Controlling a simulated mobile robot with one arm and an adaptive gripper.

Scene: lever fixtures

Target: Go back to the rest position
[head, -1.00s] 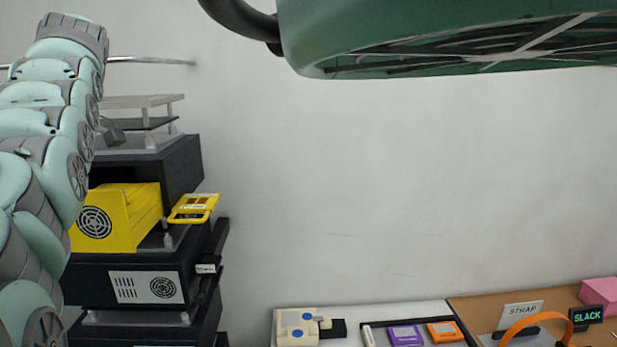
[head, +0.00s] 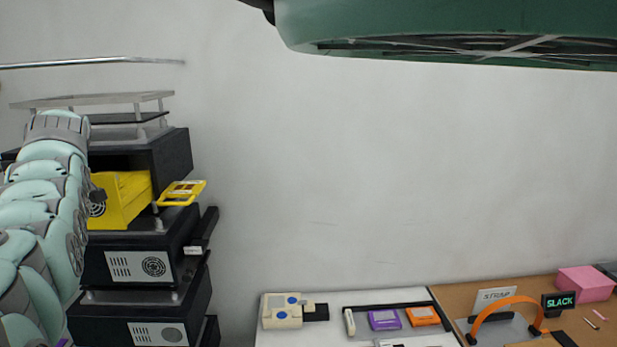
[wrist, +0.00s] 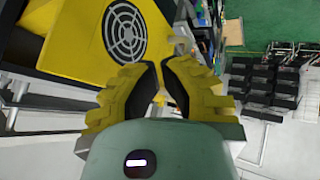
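My gripper (wrist: 160,72) shows in the wrist view, with yellow outer fingers and black inner pads. The pads lean close together with a narrow gap at the tips, and I cannot tell whether it is fully shut. I see no object held. Beyond it is a yellow housing (wrist: 80,45) with a round fan grille. In the head view my pale green arm is at the left edge, in front of the stack of black units. The yellow housing (head: 125,200) sits in that stack, with a yellow tab or lever (head: 182,193) sticking out to its right. My gripper is not clearly seen there.
Below right is a bench with a cream box (head: 282,311), a purple block (head: 384,319), an orange block (head: 422,316), an orange strap (head: 505,302), a SLACK sign (head: 559,302) and a pink block (head: 585,284). A green body hangs overhead. The wall between is bare.

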